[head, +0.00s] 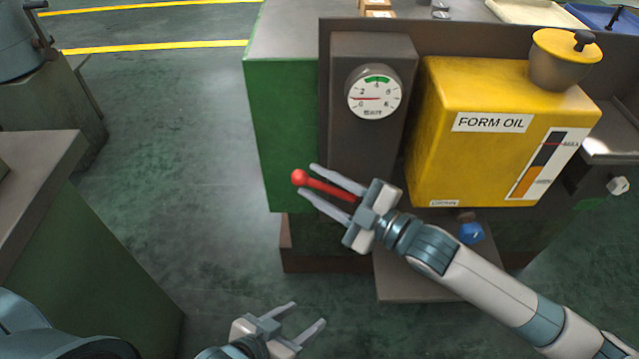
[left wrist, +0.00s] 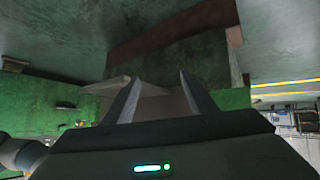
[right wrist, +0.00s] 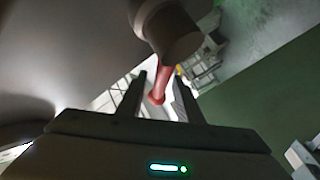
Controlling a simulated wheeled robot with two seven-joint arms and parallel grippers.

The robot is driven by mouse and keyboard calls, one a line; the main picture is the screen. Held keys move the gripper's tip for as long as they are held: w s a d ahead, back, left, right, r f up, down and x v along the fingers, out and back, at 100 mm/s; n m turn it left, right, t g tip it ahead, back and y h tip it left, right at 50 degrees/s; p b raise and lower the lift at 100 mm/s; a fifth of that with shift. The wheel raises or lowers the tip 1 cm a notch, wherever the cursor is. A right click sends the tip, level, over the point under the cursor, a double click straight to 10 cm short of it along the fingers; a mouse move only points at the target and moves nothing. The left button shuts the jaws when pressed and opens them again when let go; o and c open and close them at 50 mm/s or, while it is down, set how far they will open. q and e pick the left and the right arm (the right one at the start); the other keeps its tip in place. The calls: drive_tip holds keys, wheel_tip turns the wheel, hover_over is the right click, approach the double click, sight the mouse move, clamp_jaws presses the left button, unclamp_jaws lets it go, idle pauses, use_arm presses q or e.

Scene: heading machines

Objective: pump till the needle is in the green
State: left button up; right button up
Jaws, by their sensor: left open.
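The round white gauge (head: 373,92) is on the dark panel. Its red needle points left, between the marks 0 and 2, outside the green band (head: 377,80) at the top. The red pump lever (head: 327,187) with a ball end (head: 299,177) sticks out to the left below the gauge. My right gripper (head: 308,180) is open, with one finger on each side of the lever. In the right wrist view the red lever (right wrist: 158,92) shows between its fingers, with a gap. My left gripper (head: 309,313) is open and empty, low over the floor.
A yellow FORM OIL tank (head: 480,160) with a lidded filler pot (head: 560,60) stands right of the gauge. A blue knob (head: 471,233) sits below the tank. A green cabinet (head: 90,270) stands at the lower left. Green floor (head: 190,130) between is clear.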

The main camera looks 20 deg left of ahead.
clamp_jaws()
drive_tip(key=shift+w+d+r+m+t+y+b, duration=0.15)
drive_tip(key=shift+d+r+m+y+b, duration=0.1)
drive_tip(key=shift+r+m+y, duration=0.15)
drive_tip(key=shift+d+r+m+t+y+b, duration=0.15)
drive_tip(key=shift+d+r+m+y+b, duration=0.1)
drive_tip(key=shift+m+y, duration=0.2)
use_arm(q)
drive_tip(key=shift+w+d+r+t+h, duration=0.15)
drive_tip(key=shift+w+d+r+t, duration=0.25)
drive_tip(key=shift+w+r+t, duration=0.3)
drive_tip(key=shift+w+d+r+t+h, duration=0.15)
drive_tip(key=shift+w+d+r+t, duration=0.25)
drive_tip(key=shift+r, duration=0.35)
use_arm(e)
drive_tip(key=shift+d+r+y, duration=0.2)
drive_tip(key=shift+r+y, duration=0.05)
drive_tip(key=shift+r, duration=0.05)
use_arm(q)
drive_tip(key=shift+w, duration=0.1)
